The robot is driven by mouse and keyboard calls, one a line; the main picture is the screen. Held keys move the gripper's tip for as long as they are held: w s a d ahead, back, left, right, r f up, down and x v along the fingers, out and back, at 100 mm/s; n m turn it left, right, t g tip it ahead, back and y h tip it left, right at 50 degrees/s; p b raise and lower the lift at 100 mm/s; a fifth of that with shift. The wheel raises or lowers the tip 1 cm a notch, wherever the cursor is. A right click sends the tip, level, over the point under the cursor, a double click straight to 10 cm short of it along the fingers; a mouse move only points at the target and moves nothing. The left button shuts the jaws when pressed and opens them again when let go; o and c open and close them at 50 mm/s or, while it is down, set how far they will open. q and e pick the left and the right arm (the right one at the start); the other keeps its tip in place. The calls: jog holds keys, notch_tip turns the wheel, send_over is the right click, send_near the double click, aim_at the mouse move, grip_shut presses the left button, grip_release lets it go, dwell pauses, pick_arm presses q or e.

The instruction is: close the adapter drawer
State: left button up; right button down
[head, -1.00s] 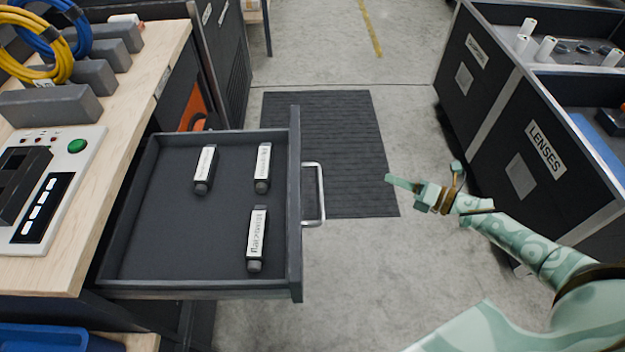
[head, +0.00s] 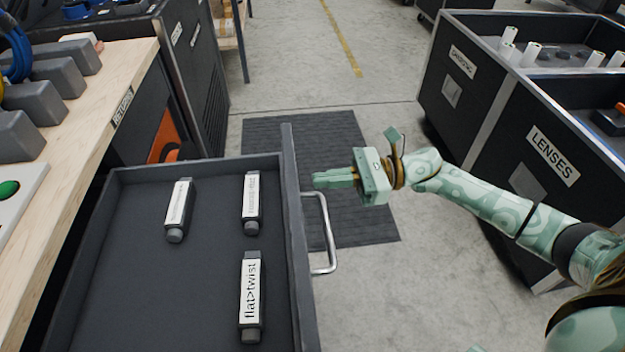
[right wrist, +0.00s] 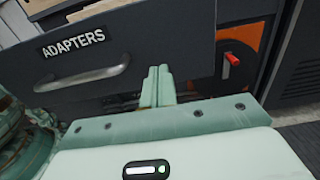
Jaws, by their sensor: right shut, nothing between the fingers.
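The adapter drawer (head: 150,260) stands pulled out from under the workbench in the head view. Three dark adapters with white labels lie in it, one reading "flat>twist" (head: 251,295). Its silver handle (head: 329,235) is on the front panel. My right gripper (head: 318,180) is shut and empty, pointing left at the front panel, just above and beside the far end of the handle. In the right wrist view the drawer front reads "ADAPTERS" (right wrist: 74,42), with its handle (right wrist: 82,76) left of my shut fingers (right wrist: 158,85). I cannot tell whether the fingers touch the panel. My left gripper is not in view.
The wooden workbench (head: 115,75) with grey blocks (head: 75,55) is at the left. A black case marked "LENSES" (head: 553,155) stands at the right, near my right arm. A dark mat (head: 360,225) and open grey floor (head: 300,80) lie between.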

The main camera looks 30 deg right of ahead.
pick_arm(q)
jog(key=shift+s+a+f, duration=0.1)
pick_arm(e)
jog(key=x, duration=0.3)
jog(key=shift+d, duration=0.1)
